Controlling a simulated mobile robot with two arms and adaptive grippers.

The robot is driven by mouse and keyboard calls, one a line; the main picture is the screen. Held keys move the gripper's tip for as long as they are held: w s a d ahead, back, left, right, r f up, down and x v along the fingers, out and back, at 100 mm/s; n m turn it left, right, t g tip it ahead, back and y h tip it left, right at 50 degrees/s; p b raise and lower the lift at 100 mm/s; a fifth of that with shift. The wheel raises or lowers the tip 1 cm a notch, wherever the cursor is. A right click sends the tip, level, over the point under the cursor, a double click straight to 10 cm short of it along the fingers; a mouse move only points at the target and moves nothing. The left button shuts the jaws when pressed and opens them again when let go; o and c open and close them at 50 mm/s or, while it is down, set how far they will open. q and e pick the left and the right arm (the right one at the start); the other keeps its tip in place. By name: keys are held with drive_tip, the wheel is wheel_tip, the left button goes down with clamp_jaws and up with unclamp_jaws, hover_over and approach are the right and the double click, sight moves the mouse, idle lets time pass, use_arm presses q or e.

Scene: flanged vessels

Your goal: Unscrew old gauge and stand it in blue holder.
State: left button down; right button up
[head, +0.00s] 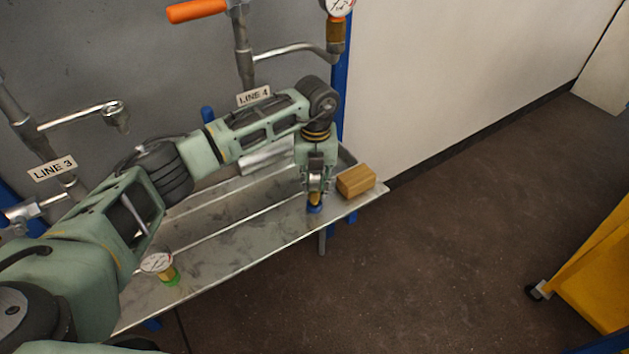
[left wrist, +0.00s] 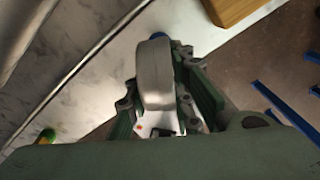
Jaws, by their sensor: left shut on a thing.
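My left gripper (head: 315,188) points down over the front right of the metal shelf. It is shut on a gauge, whose brass stem (head: 314,198) shows below the fingers. In the left wrist view, the gauge's grey case (left wrist: 155,75) sits between the fingers, with a bit of pale dial at its lower end. The blue holder (head: 314,209) is directly under the stem; I cannot tell whether the stem is inside it or just above. A blue edge also shows past the case in the left wrist view (left wrist: 187,38). My right gripper is not in view.
A wooden block (head: 356,181) lies close right of the gripper on the shelf (head: 225,245). Another gauge (head: 157,263) stands in a green holder at the front left. A third gauge (head: 339,6) sits on the LINE 4 pipe. The LINE 3 branch ends in a bare elbow (head: 118,116).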

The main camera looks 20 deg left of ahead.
use_arm(q)
drive_tip(key=shift+f+b, duration=0.55)
drive_tip(key=shift+f, duration=0.4)
drive_tip(key=c, duration=1.5)
unclamp_jaws()
drive_tip(key=shift+o, duration=0.2)
